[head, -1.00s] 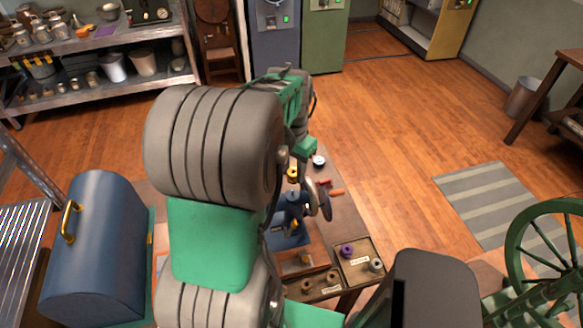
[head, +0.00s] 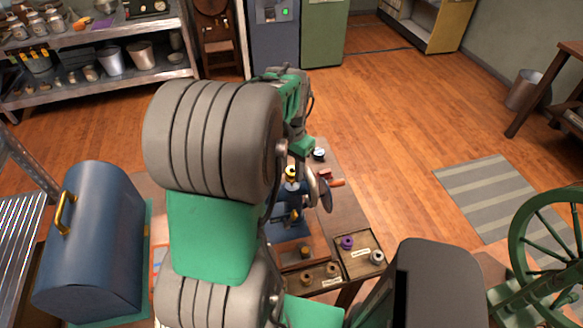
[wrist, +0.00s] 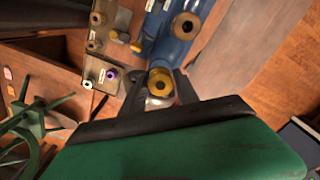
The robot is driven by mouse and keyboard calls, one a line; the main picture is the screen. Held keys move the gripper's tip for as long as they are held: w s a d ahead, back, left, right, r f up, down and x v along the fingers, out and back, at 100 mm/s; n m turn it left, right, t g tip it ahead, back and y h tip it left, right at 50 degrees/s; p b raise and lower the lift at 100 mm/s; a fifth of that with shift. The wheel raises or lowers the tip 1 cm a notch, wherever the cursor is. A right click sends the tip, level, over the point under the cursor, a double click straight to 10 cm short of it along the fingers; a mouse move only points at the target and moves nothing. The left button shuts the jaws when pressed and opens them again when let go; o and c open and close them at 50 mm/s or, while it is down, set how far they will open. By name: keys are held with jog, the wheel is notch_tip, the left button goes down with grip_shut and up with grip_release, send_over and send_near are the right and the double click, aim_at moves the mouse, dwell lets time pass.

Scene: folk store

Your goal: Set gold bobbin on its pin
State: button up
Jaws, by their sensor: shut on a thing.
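The gold bobbin (wrist: 160,77) is between the dark fingers of my gripper (wrist: 163,92) in the wrist view, its open hole facing the camera. My gripper is shut on it. The blue winder (wrist: 170,48) lies just beyond the fingers. A tan ring-shaped piece (wrist: 186,26) shows over the winder, apart from the held bobbin. In the head view the blue winder (head: 286,218) stands on the bench, partly behind my arm, and a small yellow piece (head: 292,172) shows above it. I cannot make out the pin, nor whether the bobbin touches the winder.
A red-handled tool (head: 336,183) lies beyond. A blue domed case (head: 95,245) stands left, a green spoked wheel (head: 515,262) right.

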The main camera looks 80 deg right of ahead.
jog(key=shift+f, duration=0.35)
dwell(0.3)
jog(key=shift+f+b, duration=0.6)
jog(key=shift+f, duration=0.05)
jog(key=shift+f, duration=0.45)
jog(key=o, duration=1)
notch_tip(320, 180, up, 8)
jog(key=shift+f+b, duration=0.1)
jog(key=shift+b, duration=0.75)
